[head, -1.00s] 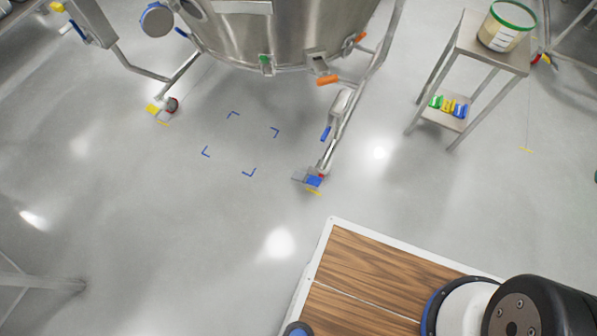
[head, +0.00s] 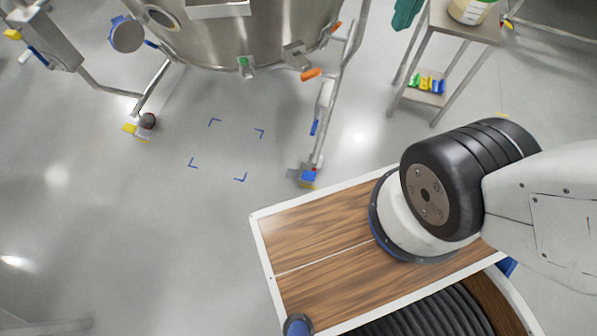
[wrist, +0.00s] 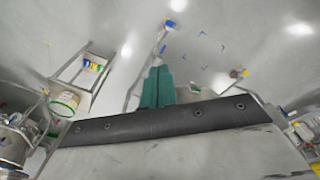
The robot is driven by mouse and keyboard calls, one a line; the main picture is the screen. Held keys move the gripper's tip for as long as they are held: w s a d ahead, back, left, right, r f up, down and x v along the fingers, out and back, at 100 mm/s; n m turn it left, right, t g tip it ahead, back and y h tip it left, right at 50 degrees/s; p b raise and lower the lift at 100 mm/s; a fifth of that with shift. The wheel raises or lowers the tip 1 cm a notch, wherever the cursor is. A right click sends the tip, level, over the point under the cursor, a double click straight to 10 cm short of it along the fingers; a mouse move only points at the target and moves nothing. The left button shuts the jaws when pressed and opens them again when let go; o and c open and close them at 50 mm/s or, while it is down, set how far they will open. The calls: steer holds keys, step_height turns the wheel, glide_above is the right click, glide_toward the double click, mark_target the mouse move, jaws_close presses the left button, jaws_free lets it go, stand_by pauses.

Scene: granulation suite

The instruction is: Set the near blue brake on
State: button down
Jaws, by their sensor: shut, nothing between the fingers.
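The near blue brake (head: 308,176) is a small blue pedal beside a grey plate, at the foot of the steel vessel's right leg in the head view. A small red spot shows by it. It also shows small at the top of the wrist view (wrist: 169,24). Whether the pedal is up or down is too small to tell. My gripper (wrist: 157,72) has green fingers closed together and empty, well apart from the brake. A green piece at the top of the head view (head: 406,12) looks like its fingertips.
The steel vessel (head: 250,35) stands on legs; its left foot has a yellow brake (head: 130,128). A small steel table (head: 462,25) carries a tub and, on its lower shelf, coloured pieces. Blue corner marks lie on clear floor. My wooden-topped base is close to the blue brake.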

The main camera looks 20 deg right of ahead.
steer(key=w+f+n+g+h, duration=0.1)
steer(key=w+f+n, duration=0.3)
steer(key=w, duration=0.6)
steer(key=w+f+n+h, duration=0.1)
steer(key=w+f+n, duration=0.3)
steer(key=w, duration=0.6)
steer(key=w+a+f+n, duration=0.15)
steer(key=w+f, duration=0.25)
steer(key=f, duration=0.4)
steer(key=w+a+f+n+g, duration=0.1)
steer(key=w+f+n, duration=0.2)
steer(key=w+f, duration=0.35)
steer(key=w+a+f+n, duration=0.1)
steer(key=w+f+n, duration=0.15)
steer(key=f, duration=0.75)
steer(key=n+g, duration=0.1)
steer(key=n, duration=1.2)
glide_toward(311, 176)
steer(key=shift+h, duration=0.3)
steer(key=x, duration=0.6)
steer(key=shift+w+a, duration=0.15)
steer(key=shift+a, duration=0.1)
steer(key=shift+d+f, duration=0.1)
steer(key=shift+f, duration=0.4)
